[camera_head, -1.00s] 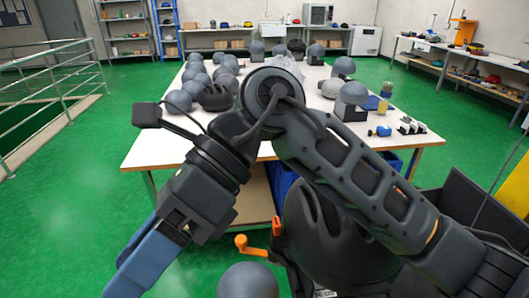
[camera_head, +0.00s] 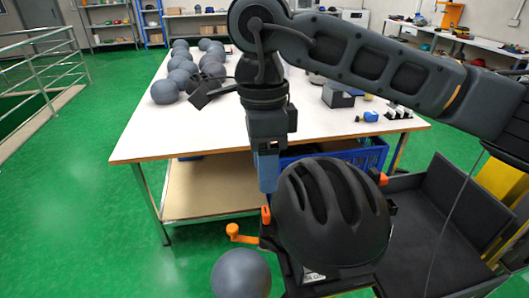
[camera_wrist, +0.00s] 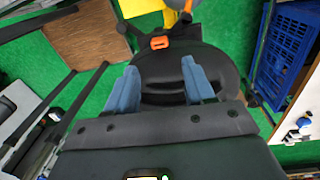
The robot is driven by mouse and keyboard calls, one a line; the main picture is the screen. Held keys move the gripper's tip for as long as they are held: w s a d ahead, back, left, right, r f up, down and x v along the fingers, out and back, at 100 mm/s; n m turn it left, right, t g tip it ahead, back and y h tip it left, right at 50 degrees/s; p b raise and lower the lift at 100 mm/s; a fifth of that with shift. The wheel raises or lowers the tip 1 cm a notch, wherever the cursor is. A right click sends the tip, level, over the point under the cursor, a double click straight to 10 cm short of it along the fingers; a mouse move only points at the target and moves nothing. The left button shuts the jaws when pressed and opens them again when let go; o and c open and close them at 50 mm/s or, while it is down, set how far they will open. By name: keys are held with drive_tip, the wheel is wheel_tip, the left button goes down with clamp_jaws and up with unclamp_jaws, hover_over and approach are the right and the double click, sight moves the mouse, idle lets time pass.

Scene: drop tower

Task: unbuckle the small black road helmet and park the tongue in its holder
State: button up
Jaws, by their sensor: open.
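The small black road helmet (camera_head: 335,215) sits vents-up on a dark stand in front of the table in the head view. In the wrist view its dark shell (camera_wrist: 215,60) lies beyond and between my fingers. My gripper (camera_head: 267,188) points down just left of the helmet. In the wrist view my gripper (camera_wrist: 163,90) has its two blue fingers spread wide, with nothing held between them. An orange part (camera_head: 266,216) shows at the helmet's left, below my fingertips, and another orange part (camera_head: 379,178) at its right.
An orange crank handle (camera_head: 240,235) sticks out left of the stand, above a grey ball (camera_head: 241,273). The white table (camera_head: 190,135) bears several grey headforms. A blue crate (camera_head: 345,150) is behind the helmet. A black padded bin (camera_head: 440,215) stands to the right.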

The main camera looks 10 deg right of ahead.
sight(266, 210)
wheel_tip(266, 210, down, 4)
drive_tip(key=shift+s+r, duration=0.1)
drive_tip(key=shift+s, duration=0.05)
wheel_tip(266, 210, down, 3)
drive_tip(key=shift+f+b, duration=0.15)
drive_tip(key=shift+b, duration=0.4)
drive_tip(key=shift+s+f+b, duration=0.15)
drive_tip(key=shift+f+b, duration=1.15)
drive_tip(key=shift+b, duration=0.05)
drive_tip(key=shift+c, duration=0.2)
drive_tip(key=c, duration=0.8)
drive_tip(key=shift+o, duration=0.2)
drive_tip(key=shift+r, duration=0.25)
drive_tip(key=shift+r+p, duration=0.4)
drive_tip(key=shift+r, duration=1.1)
drive_tip(key=shift+a, duration=0.1)
